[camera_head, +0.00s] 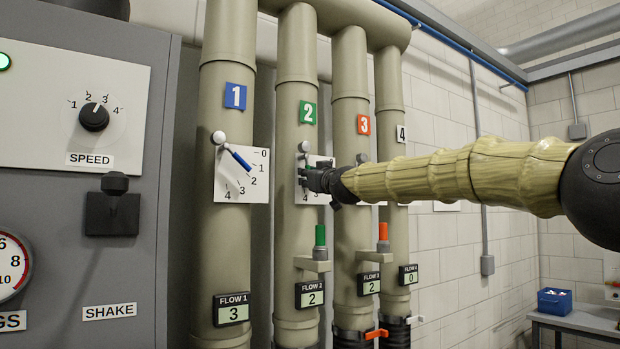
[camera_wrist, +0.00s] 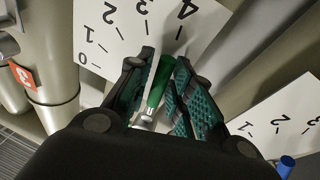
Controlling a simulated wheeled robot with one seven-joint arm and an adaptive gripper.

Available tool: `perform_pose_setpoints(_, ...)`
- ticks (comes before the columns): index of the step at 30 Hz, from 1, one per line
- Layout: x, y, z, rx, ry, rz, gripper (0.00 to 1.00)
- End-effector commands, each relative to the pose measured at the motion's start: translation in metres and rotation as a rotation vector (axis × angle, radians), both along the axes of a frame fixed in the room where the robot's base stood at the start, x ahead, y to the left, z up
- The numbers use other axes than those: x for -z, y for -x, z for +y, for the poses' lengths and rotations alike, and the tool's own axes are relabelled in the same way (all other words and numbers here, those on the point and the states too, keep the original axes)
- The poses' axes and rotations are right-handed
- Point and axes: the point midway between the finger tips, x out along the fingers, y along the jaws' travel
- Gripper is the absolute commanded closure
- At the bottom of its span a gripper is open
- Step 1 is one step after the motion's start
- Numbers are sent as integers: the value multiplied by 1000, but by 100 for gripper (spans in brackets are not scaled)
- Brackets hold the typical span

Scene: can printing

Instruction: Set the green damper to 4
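The green-handled damper lever (camera_wrist: 158,85) lies between my gripper's two fingers in the wrist view. Its dial plate (camera_wrist: 125,28) carries marks 0 to 4, and the handle's far end lies in front of the 3-to-4 side. In the head view my gripper (camera_head: 306,178) is at this dial on the pipe with the green 2 sign (camera_head: 307,113), covering most of the lever. The fingers flank the handle closely; I cannot tell whether both press on it. The FLOW 2 display (camera_head: 310,294) reads 2.
Pipe 1 has a blue lever (camera_head: 241,161) close by on the left. An upright green handle (camera_head: 320,235) and an orange one (camera_head: 383,232) stand on brackets below. A grey control panel (camera_head: 80,200) fills the left. A blue box (camera_head: 555,302) sits at the lower right.

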Motion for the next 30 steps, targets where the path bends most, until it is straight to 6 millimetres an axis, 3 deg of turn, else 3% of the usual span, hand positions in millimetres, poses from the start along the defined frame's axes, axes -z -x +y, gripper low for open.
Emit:
perform_pose_setpoints(8, 3, 16, -8, -1, 2, 0, 78)
perform_pose_setpoints(24, 18, 87, -45, -2, 0, -1, 78)
perform_pose_setpoints(30, 21, 101, -54, 0, 0, -1, 78)
